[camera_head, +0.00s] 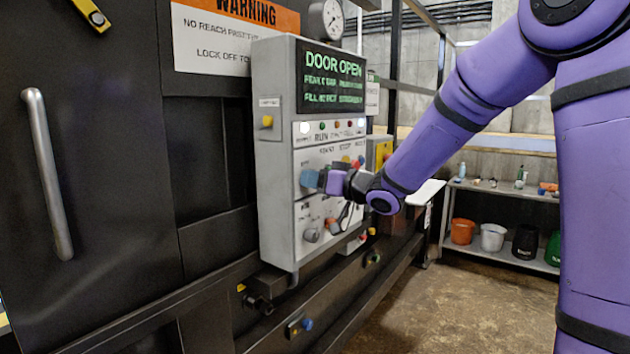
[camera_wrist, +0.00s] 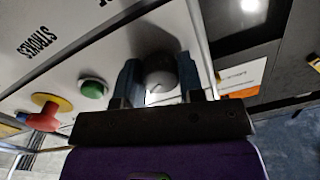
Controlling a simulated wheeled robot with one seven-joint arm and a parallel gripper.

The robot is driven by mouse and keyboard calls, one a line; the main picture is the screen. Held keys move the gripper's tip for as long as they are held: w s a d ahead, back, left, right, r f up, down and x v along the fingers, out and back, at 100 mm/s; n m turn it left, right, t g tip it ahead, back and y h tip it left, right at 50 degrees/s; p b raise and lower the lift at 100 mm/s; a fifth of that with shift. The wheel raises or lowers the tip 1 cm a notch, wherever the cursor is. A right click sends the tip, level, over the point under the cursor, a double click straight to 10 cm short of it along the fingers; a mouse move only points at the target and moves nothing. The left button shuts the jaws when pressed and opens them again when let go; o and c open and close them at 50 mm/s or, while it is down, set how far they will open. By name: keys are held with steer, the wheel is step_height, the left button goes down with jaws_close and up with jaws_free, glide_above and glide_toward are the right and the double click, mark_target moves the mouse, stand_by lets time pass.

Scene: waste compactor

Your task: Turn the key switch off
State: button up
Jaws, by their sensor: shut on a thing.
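My gripper (camera_head: 310,179) is at the left side of the control panel's middle row in the head view, its blue fingertips against the panel face. In the wrist view my gripper (camera_wrist: 159,80) has one blue finger on each side of a round grey switch knob (camera_wrist: 159,69) and is shut on it. A key is not clearly visible there, so I cannot confirm from its shape that this is the key switch. The control panel (camera_head: 274,190) is a light grey box on the dark machine. In the head view my fingers hide the gripped knob.
A green button (camera_wrist: 93,88) and a red button on a yellow base (camera_wrist: 45,117) are near my fingers. Below sits another grey knob (camera_head: 311,235). The display (camera_head: 332,78) reads DOOR OPEN. A shelf with buckets (camera_head: 494,236) stands at right; floor (camera_head: 450,310) before it is clear.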

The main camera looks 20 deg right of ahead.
steer(key=n, duration=0.5)
steer(key=shift+a, duration=0.1)
steer(key=n, duration=0.6)
steer(key=shift+n, duration=0.3)
stand_by(0.4)
steer(key=o, duration=0.9)
steer(key=shift+s, duration=0.1)
steer(key=v, duration=1)
steer(key=shift+s+d+r, duration=0.15)
steer(key=shift+s+d, duration=0.1)
steer(key=shift+s, duration=0.1)
